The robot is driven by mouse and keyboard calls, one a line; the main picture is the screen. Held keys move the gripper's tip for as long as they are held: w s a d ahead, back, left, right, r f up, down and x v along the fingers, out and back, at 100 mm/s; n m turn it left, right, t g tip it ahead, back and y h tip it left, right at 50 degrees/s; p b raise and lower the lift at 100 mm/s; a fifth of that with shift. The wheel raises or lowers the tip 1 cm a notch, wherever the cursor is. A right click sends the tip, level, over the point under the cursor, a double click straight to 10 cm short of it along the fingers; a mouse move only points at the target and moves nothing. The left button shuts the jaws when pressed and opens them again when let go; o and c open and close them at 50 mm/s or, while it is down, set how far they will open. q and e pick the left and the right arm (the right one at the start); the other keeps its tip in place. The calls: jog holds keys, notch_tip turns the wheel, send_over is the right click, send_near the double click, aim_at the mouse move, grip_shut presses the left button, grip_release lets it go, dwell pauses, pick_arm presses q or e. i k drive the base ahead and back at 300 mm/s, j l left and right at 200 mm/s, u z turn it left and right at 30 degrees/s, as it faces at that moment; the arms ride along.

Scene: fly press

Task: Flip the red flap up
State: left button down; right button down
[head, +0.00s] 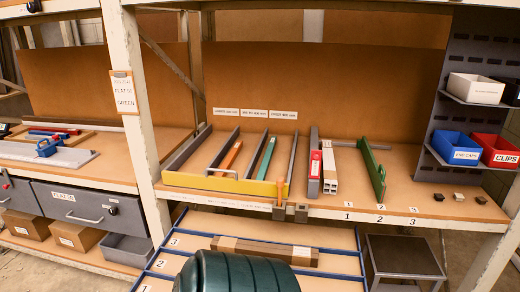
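A small red piece with a white label (315,164) is the only red part I see on the shelf's racks. It stands upright against the front end of a grey divider (315,140), right of the yellow-fronted tray. Its hinge is too small to make out. White square tubes (329,170) lie just to its right, and a green divider (373,168) stands further right. Neither of my grippers shows in this view.
The yellow-fronted tray (220,184) holds orange and green bars. Small grey-brown blocks (301,212) sit at the shelf's front edge. A ribbed dark green rounded thing (235,272) stands low in front. Blue (456,146) and red (497,150) bins stand at right.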

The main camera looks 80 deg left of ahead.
aim_at(316, 156)
jog(key=k+j+u, duration=0.1)
jog(key=k+j, duration=0.3)
jog(key=k+j+u, duration=0.1)
jog(key=k+j, duration=0.3)
jog(key=j, duration=0.15)
